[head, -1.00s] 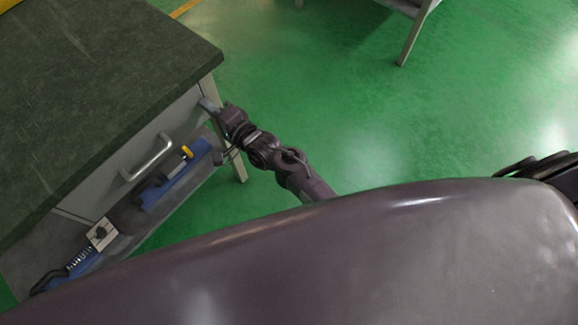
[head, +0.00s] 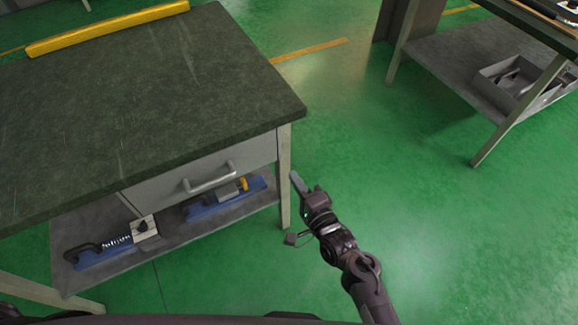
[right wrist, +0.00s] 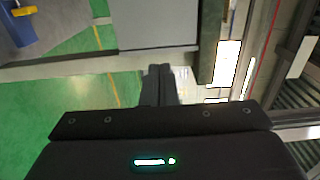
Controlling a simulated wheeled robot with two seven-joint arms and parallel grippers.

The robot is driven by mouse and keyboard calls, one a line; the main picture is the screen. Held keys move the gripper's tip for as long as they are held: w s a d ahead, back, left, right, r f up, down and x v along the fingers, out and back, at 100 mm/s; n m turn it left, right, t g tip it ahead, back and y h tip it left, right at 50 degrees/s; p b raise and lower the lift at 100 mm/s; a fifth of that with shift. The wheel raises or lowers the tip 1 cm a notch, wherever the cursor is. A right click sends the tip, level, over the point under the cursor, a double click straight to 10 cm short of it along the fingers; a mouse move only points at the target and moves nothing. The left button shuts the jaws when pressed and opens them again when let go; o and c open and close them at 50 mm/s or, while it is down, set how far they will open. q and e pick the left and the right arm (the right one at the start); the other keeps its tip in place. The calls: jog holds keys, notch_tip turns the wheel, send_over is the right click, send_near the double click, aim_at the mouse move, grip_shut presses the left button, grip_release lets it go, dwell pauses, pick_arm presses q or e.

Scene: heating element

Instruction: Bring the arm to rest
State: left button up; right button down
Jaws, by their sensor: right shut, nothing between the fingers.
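My right arm reaches up from the bottom right in the head view. Its gripper (head: 296,180) is shut and empty, over the green floor just right of the workbench's front leg. In the right wrist view the shut fingers (right wrist: 159,82) point away from the camera, with nothing between them. My left gripper is in neither view.
A workbench (head: 120,110) with a dark top and a closed drawer (head: 200,178) stands at left. Its lower shelf (head: 165,238) holds blue-based tools. A yellow bar (head: 105,30) lies on top. Another table (head: 455,70) stands top right. Green floor (head: 400,190) between is clear.

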jog(key=s+d+f+n+g+h+p, duration=0.1)
jog(key=s+d+f+n+g+h, duration=0.1)
jog(key=s+d+f, duration=0.45)
jog(key=s+d+f+n+g+h+p, duration=0.1)
jog(key=s+f+n+g+p, duration=0.2)
jog(key=f, duration=0.7)
jog(key=s+d+f+n+g+h, duration=0.2)
jog(key=s+d+f, duration=0.1)
jog(key=s+f, duration=0.45)
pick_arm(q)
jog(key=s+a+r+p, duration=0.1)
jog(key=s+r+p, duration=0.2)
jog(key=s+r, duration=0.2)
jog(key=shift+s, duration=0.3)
pick_arm(e)
jog(key=s+d+f+n+g+h, duration=0.1)
jog(key=s+d+f+n+g, duration=0.1)
jog(key=s, duration=0.5)
jog(key=s+d+f+n+g+h, duration=0.2)
jog(key=s+d+f, duration=0.3)
jog(key=s+d, duration=0.2)
jog(key=s+d+f+n+g+h, duration=0.1)
jog(key=s+d+f+n+g, duration=0.2)
jog(key=s, duration=0.5)
jog(key=shift+d+f+h, duration=0.3)
jog(key=shift+d+f, duration=0.05)
jog(key=shift+d, duration=0.45)
